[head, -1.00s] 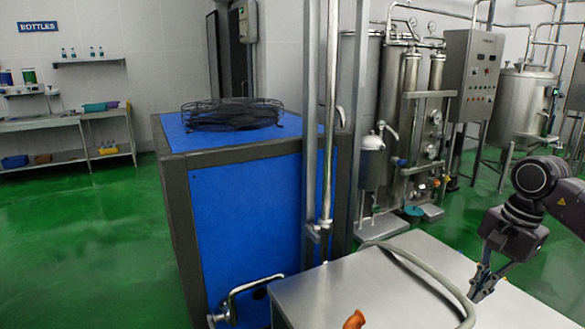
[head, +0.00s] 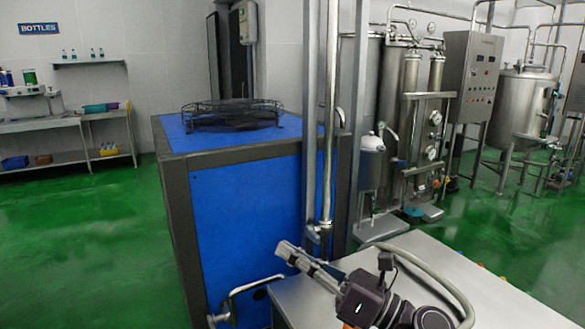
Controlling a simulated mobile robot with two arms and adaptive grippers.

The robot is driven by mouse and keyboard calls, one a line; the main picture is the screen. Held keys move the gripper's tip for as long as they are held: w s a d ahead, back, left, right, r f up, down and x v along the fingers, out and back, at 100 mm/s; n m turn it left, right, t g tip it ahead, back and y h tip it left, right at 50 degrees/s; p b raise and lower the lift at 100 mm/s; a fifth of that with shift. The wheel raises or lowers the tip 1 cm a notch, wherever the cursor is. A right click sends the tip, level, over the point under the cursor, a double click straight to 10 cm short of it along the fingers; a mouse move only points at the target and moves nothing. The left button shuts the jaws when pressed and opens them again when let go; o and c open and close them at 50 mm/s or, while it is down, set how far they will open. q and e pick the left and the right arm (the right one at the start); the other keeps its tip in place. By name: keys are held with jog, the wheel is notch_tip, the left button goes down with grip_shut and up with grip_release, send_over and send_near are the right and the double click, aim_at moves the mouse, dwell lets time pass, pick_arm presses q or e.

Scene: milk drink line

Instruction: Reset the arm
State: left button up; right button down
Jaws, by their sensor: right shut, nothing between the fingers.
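My right gripper (head: 285,248) is low in the middle of the head view, on an arm that comes in from the bottom edge. It points up and left, its fingers closed together with nothing between them. It shows over the left edge of the steel table (head: 480,285), in front of the blue cabinet's lower right side. I cannot tell whether it touches anything. My left gripper is not in view.
The blue cabinet (head: 245,220) with a black round grille on top stands left of the table. Vertical steel pipes (head: 328,130) rise close behind the gripper. A grey hose (head: 425,270) arches over the table. Green floor is open at left.

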jog(key=w+d+f+m+t+h, duration=0.1)
jog(key=d+f+m+t+h, duration=0.4)
jog(key=m, duration=0.6)
jog(key=w+d+f+m+t+h, duration=0.15)
jog(key=d+m+t+h, duration=0.4)
jog(key=m, duration=0.55)
jog(key=s+d+f+m+g+h, duration=0.3)
jog(key=d+f+m+h, duration=0.15)
jog(key=f, duration=0.25)
jog(key=s+d+f+m+g+h, duration=0.2)
jog(key=d+f+m+g+h, duration=0.15)
jog(key=f+m, duration=0.3)
jog(key=s+d+f+m+g, duration=0.1)
jog(key=s+f+m+g, duration=0.25)
jog(key=s+f, duration=0.4)
jog(key=s+d+f+m+g, duration=0.15)
jog(key=s+f+g, duration=0.25)
jog(key=s, duration=0.6)
jog(key=s+f+m+g, duration=0.4)
jog(key=s+f, duration=0.2)
jog(key=s, duration=0.3)
notch_tip(320, 180, down, 30)
jog(key=s+b, duration=0.3)
jog(key=s+d+f+g+b, duration=0.2)
jog(key=s+f, duration=1.4)
jog(key=f, duration=0.2)
jog(key=shift+s+d+n, duration=0.25)
jog(key=shift+d+n, duration=0.15)
